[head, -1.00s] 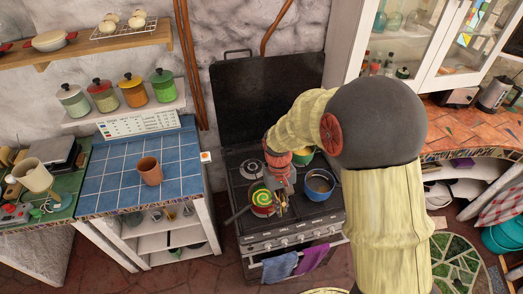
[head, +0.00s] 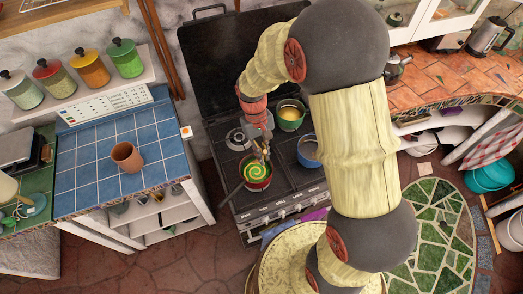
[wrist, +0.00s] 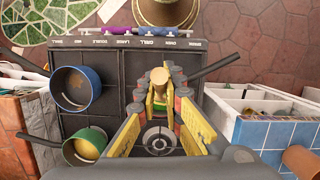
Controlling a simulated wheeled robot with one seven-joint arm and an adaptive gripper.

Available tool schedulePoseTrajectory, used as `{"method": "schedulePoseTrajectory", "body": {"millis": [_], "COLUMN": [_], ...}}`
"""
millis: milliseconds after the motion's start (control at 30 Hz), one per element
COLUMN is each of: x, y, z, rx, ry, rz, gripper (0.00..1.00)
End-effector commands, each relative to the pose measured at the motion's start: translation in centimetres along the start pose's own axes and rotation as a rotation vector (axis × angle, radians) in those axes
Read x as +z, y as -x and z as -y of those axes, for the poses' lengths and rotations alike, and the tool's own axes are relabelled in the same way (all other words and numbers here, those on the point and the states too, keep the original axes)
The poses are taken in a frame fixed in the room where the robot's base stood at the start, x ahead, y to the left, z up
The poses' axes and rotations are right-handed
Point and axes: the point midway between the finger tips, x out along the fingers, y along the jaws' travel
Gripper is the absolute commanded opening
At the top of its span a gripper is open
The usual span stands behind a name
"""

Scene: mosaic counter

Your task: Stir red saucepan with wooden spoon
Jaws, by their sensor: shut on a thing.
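The red saucepan (head: 257,185) stands at the front left of the stove, with a dark handle toward the lower left. A green and yellow swirl shows inside it. My gripper (head: 265,147) is above the saucepan and points down at it. In the wrist view the wooden spoon (wrist: 160,77) is between the fingers of my gripper (wrist: 161,92), which are shut on it; mostly its pale end shows. The fingers hide most of the saucepan there, though its dark handle shows. I cannot tell how deep the spoon's lower end is.
A green pot (head: 290,116) stands behind to the right and a blue pot (head: 308,153) to the right on the same stove (head: 233,160). A terracotta cup (head: 127,157) stands on the blue tiled counter (head: 80,180) at left. A raised dark lid (head: 215,65) backs the stove.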

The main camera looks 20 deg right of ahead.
Motion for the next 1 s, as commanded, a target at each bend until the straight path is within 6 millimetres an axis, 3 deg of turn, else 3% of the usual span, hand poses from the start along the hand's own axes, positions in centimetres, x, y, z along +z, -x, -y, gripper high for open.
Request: {"method": "schedulePoseTrajectory", "body": {"millis": [467, 1000], "x": [1.1, -1.6], "y": [-3.9, -7.3], "z": [0.2, 0.1], "rx": [0.0, 0.0], "ry": [0.0, 0.0], "rz": [-0.001, 0.0], "gripper": [0.0, 0.0]}}
